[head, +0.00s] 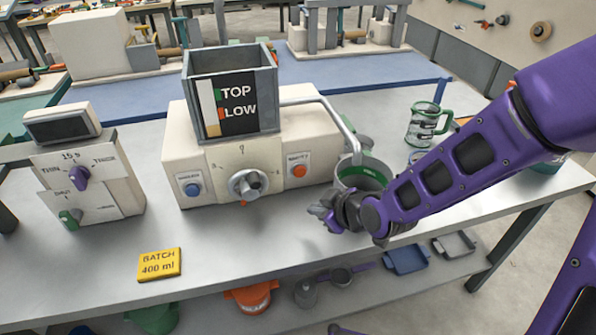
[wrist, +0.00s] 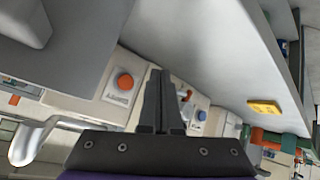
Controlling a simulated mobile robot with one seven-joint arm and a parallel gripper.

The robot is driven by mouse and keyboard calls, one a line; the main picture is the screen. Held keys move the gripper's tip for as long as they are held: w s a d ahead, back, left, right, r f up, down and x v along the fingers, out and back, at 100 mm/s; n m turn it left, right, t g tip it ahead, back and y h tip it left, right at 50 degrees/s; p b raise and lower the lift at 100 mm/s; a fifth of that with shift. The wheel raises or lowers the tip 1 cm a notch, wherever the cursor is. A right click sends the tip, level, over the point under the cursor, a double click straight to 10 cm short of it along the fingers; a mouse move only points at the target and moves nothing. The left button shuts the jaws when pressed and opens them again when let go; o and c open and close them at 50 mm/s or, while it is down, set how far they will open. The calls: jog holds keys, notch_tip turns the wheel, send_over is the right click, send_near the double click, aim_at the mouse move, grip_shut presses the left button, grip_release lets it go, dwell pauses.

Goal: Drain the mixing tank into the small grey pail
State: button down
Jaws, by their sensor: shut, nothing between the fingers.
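The mixing tank (head: 198,108) is a grey open-topped box with a TOP/LOW gauge, set on a beige machine (head: 185,150). The machine's front has a blue button, a central dial (head: 248,184) and an orange-red button (head: 299,171). A bent pipe (head: 343,128) runs from its right side down to a grey pail (head: 347,178) with green showing inside; my arm partly hides the pail. My gripper (head: 323,213) is shut and empty, just left of the pail and in front of the machine. In the wrist view the shut fingers (wrist: 158,85) stand between the orange-red button (wrist: 125,82) and the blue button (wrist: 201,115).
A control box (head: 90,175) with a purple knob and a green knob stands at left. A yellow "BATCH 400 ml" card (head: 160,264) lies at the table front. A glass jug (head: 424,124) stands behind my arm. An orange vessel (head: 252,298) and trays sit on the lower shelf.

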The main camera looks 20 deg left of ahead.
aim_at(298, 177)
jog(key=w+a+b, duration=0.1)
jog(key=w, duration=0.1)
jog(key=w+a+b, duration=0.1)
jog(key=w, duration=0.1)
jog(key=w+a, duration=0.2)
jog(key=shift+w+b, duration=0.25)
jog(key=shift+b, duration=0.15)
jog(key=shift+w+a, duration=0.35)
jog(key=shift+w, duration=0.15)
jog(key=shift+w, duration=0.1)
dwell(1.6)
jog(key=shift+w+a, duration=0.15)
jog(key=shift+w, duration=0.1)
jog(key=shift+w+a, duration=0.25)
jog(key=shift+w, duration=0.15)
dwell(2.4)
jog(key=shift+s+r, duration=0.1)
dwell(1.0)
jog(key=shift+s+d, duration=0.45)
jog(key=shift+s, duration=0.2)
